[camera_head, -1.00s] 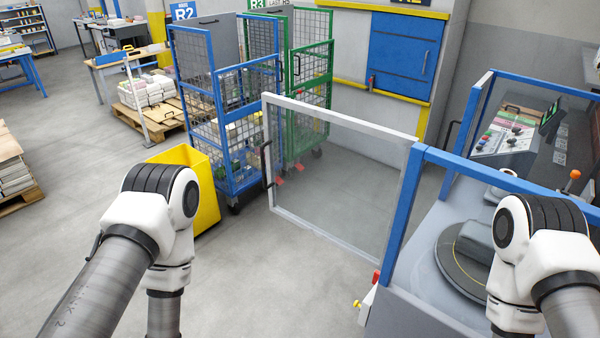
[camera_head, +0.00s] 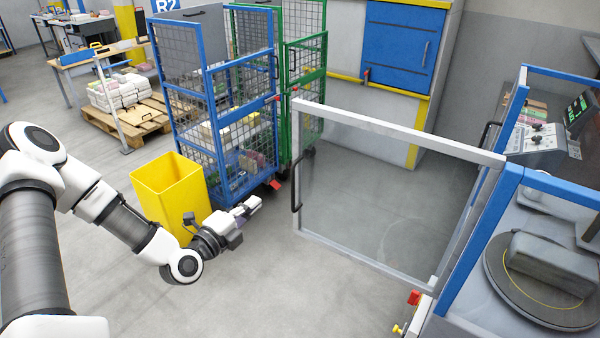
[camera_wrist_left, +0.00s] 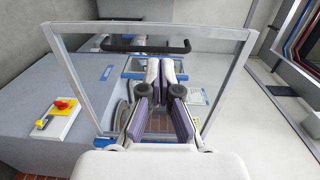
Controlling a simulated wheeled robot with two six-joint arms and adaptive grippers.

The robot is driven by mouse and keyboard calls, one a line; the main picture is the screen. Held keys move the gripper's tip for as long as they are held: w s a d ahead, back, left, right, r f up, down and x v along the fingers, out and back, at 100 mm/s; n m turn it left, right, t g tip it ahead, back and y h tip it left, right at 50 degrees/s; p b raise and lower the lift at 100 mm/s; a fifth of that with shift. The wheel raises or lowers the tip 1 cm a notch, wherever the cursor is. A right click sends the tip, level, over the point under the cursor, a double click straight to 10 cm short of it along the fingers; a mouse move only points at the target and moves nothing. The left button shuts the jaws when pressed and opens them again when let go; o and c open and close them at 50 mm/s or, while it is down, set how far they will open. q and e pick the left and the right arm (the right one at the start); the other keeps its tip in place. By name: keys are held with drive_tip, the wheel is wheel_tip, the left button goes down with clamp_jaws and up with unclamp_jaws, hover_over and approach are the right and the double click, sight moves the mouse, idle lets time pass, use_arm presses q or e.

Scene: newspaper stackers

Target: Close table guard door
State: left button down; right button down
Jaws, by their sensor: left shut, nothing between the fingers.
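The table guard door is a clear panel in a pale grey frame (camera_head: 390,124). It stands swung open, out from the blue guard frame (camera_head: 499,215) of the table at the right. Its black handle (camera_head: 296,182) is on the free left edge. My left gripper (camera_head: 254,204) is shut and empty, left of the handle and apart from it. In the left wrist view the gripper (camera_wrist_left: 166,66) points at the door, with the black handle (camera_wrist_left: 146,45) just beyond the fingertips. My right gripper is not in view.
A yellow bin (camera_head: 170,190) stands behind my left forearm. Blue (camera_head: 222,130) and green (camera_head: 303,75) mesh carts stand left of the door. A round turntable (camera_head: 540,290) is on the table at right. Floor in front of the door is clear.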

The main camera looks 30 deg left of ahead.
use_arm(q)
drive_tip(key=w, duration=1.4)
drive_tip(key=shift+d+r, duration=0.35)
drive_tip(key=shift+r, duration=0.1)
drive_tip(key=shift+w, duration=0.1)
